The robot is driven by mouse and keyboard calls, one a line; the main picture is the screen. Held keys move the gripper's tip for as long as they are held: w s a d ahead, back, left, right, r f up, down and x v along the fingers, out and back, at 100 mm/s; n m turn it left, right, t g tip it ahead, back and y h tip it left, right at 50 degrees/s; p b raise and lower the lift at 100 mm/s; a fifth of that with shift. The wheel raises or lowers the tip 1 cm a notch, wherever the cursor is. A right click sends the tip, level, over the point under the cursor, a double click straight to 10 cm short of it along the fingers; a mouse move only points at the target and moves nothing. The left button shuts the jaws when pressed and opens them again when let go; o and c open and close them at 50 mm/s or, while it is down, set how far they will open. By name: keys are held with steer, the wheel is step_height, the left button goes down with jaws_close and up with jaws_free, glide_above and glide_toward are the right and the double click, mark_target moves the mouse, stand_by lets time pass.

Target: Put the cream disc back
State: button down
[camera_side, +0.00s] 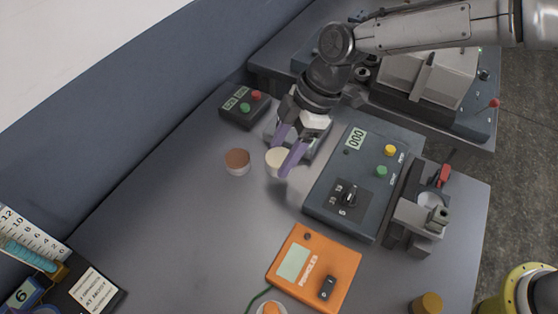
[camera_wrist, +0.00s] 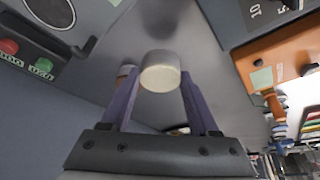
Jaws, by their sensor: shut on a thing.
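The cream disc (camera_side: 277,160) is a short pale cylinder held between the purple fingers of my gripper (camera_side: 285,153), above the grey table. In the wrist view the cream disc (camera_wrist: 160,73) sits between the tips of both fingers of my gripper (camera_wrist: 158,84). A brown disc (camera_side: 237,161) lies on the table just left of the cream disc. In the wrist view the brown disc is mostly hidden behind the cream disc and the left finger.
A dark box with red and green buttons (camera_side: 245,106) stands behind. A control box with a dial (camera_side: 362,180) stands close on the right, with a metal fixture (camera_side: 419,215) beyond it. An orange box (camera_side: 313,269) lies in front. The table (camera_side: 190,220) is clear at left.

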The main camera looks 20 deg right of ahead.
mark_target(285, 153)
steer(key=shift+w+a+f, duration=0.25)
steer(key=shift+f, duration=1.65)
steer(key=shift+f, duration=0.1)
steer(key=shift+c, duration=0.7)
jaws_free()
steer(key=shift+f, duration=0.1)
steer(key=v, duration=1.2)
steer(key=shift+d+r, duration=0.15)
steer(key=shift+r, duration=0.1)
